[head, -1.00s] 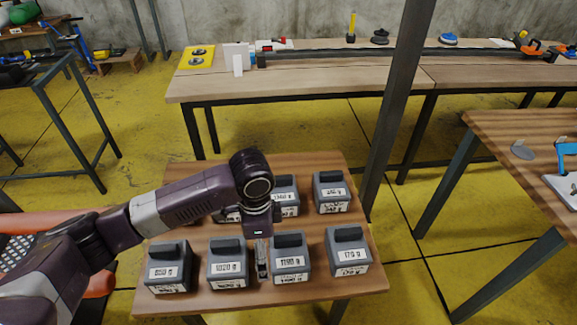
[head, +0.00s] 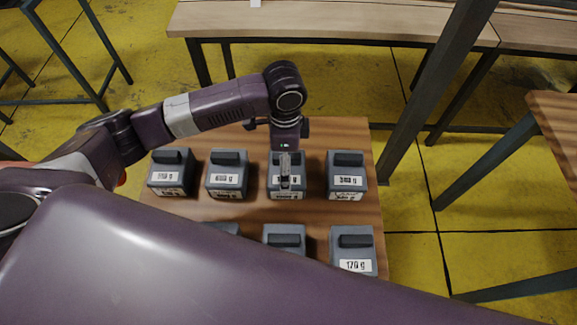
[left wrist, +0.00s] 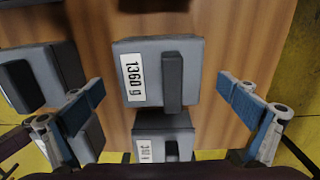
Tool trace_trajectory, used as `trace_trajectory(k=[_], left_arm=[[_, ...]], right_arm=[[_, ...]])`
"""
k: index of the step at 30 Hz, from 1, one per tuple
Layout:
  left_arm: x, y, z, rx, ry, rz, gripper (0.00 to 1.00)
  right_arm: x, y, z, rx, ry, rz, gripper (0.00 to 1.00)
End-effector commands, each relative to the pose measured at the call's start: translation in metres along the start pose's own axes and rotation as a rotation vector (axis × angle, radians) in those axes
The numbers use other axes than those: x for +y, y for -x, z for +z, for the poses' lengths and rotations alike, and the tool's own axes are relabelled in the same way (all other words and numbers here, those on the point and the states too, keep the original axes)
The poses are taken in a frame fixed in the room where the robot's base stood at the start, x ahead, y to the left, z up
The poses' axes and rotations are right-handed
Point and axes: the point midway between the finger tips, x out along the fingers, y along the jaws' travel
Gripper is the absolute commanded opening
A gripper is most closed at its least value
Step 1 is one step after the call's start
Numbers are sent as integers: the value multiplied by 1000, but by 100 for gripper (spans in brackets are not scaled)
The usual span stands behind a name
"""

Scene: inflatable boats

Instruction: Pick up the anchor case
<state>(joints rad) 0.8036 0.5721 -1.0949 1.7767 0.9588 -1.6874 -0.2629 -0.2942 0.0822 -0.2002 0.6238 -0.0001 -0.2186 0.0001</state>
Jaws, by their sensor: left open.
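Several grey cases with dark handles and white gram labels stand in two rows on a small wooden table. None is marked in words as an anchor case. My left gripper (head: 286,183) is at the third case from the left in the far row (head: 301,187), covering part of its label. In the left wrist view, the gripper (left wrist: 163,100) is open. Its blue-padded fingers are to either side of a case labelled 1360 g (left wrist: 156,75), with visible gaps and nothing held. My right gripper is not in view.
Neighbouring cases (head: 228,181) and (head: 346,182) stand close on both sides. A front-row case labelled 170 g (head: 353,262) is nearer. My purple arm link covers much of the front row. A dark post (head: 425,95) rises right of the table (head: 365,140).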

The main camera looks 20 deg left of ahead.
Motion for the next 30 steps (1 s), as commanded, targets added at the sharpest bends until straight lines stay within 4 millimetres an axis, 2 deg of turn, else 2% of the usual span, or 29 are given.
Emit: trace_trajectory(k=[6,12,20,30], left_arm=[[1,-28,-2,-1,1,1,100],[0,-53,-2,0,0,-1,100],[0,-57,-2,0,0,-3,100],[0,-56,-2,0,0,-3,64]], right_arm=[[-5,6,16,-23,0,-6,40],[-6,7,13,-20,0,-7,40],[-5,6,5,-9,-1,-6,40],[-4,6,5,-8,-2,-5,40]])
